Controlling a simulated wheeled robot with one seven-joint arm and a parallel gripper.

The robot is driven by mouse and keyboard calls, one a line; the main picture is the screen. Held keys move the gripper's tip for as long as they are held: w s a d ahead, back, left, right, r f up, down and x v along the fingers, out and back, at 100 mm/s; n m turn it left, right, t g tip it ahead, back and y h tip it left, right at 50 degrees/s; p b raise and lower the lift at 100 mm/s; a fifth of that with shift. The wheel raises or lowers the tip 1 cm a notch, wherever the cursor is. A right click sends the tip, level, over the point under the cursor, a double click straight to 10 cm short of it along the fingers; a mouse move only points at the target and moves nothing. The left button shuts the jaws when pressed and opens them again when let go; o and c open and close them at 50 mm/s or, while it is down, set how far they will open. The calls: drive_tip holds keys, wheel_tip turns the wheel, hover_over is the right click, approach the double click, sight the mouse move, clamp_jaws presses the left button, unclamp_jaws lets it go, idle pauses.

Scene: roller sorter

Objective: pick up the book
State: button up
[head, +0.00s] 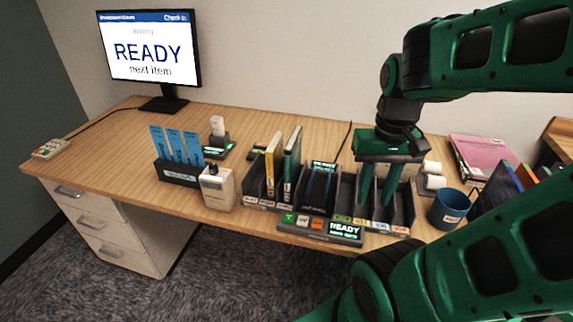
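Several books are in view. A thin yellow book (273,164) and a green book (292,163) stand upright in the left bays of the dark sorter (345,192). A low dark-blue item (319,187) sits in the bay to their right; I cannot tell if it is a book. More upright books, one of them dark blue (498,187), stand at the right edge, partly hidden by my arm. My gripper (377,203) points down over the right bays. Its two green fingers are apart, and I see nothing held between them.
A blue cup (448,208) and white rolls (432,178) stand right of the sorter. A pink folder (480,153) lies behind. A beige device (217,187) and a holder with blue cards (178,172) stand left. The monitor (150,50) reads READY. The desk's left part is mostly clear.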

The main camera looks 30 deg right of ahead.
drive_tip(key=shift+o, duration=0.6)
drive_tip(key=shift+o, duration=0.3)
drive_tip(key=shift+s+d+r, duration=0.1)
drive_tip(key=shift+s+r, duration=0.15)
drive_tip(key=shift+s, duration=0.05)
wheel_tip(320, 180, up, 5)
drive_tip(key=m+t+h, duration=0.1)
drive_tip(key=m, duration=0.2)
hover_over(292, 136)
drive_tip(key=shift+s+a, duration=0.2)
drive_tip(key=shift+s, duration=0.25)
drive_tip(key=shift+w+f, duration=0.2)
drive_tip(key=shift+f, duration=0.1)
wheel_tip(292, 136, down, 4)
drive_tip(key=shift+w+d+r, duration=0.15)
drive_tip(key=shift+r, duration=0.05)
drive_tip(key=f, duration=0.6)
drive_tip(key=shift+d+f, duration=0.2)
drive_tip(key=shift+d, duration=0.1)
drive_tip(key=shift+c, duration=0.4)
